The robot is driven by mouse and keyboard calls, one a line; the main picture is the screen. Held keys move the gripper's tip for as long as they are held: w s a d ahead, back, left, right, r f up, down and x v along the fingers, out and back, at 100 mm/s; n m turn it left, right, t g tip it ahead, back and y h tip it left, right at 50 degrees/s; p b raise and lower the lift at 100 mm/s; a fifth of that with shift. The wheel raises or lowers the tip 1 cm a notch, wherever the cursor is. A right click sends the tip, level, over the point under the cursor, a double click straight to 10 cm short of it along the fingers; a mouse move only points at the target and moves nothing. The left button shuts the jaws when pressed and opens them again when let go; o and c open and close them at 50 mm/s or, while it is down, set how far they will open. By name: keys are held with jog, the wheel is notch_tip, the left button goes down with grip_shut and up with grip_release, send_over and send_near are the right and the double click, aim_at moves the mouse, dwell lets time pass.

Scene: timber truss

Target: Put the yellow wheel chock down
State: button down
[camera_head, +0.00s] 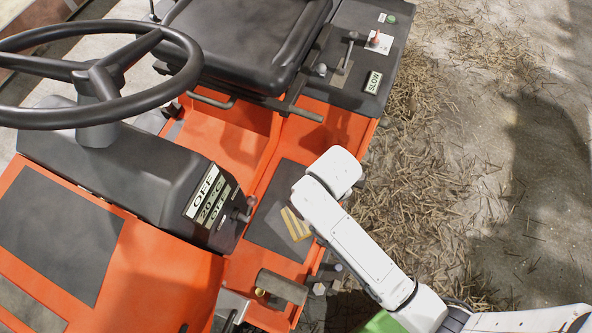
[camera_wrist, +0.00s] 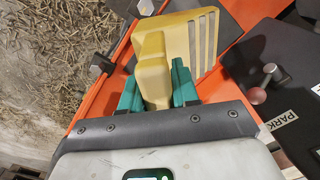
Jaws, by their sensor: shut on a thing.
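The yellow wheel chock (camera_wrist: 178,48) is held between the green fingers of my gripper (camera_wrist: 158,88) in the wrist view. The fingers are shut on its narrower near part, and the wider, ridged part points away from my gripper. In the head view a small part of the chock (camera_head: 295,224) shows beside my white arm, over the dark floor mat of the orange vehicle. My gripper is hidden behind the arm there. I cannot tell whether the chock touches the mat.
The orange vehicle has a steering wheel (camera_head: 97,75), a black seat (camera_head: 245,40) and a side console (camera_head: 370,50) with levers. A dark pedal (camera_head: 282,287) stands near the arm. A knobbed lever (camera_wrist: 262,84) is close by in the wrist view. Straw-littered ground (camera_head: 430,170) lies to the right.

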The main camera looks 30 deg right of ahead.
jog(key=s+f, duration=0.1)
jog(key=s, duration=0.5)
jog(key=shift+m, duration=0.3)
jog(key=w+f, duration=0.1)
jog(key=w, duration=0.1)
jog(key=w+f+b, duration=0.1)
jog(key=w, duration=0.2)
jog(key=w+f, duration=0.1)
jog(key=w, duration=0.2)
jog(key=shift+w+d+f+b, duration=0.2)
jog(key=shift+d+f+b, duration=0.15)
jog(key=shift+b, duration=0.05)
jog(key=w+f+b, duration=0.2)
jog(key=w+f, duration=0.3)
jog(key=f, duration=0.4)
jog(key=shift+w, duration=0.25)
jog(key=shift+f, duration=0.15)
jog(key=shift+f, duration=0.1)
jog(key=c, duration=0.8)
grip_release()
jog(key=shift+c, duration=0.2)
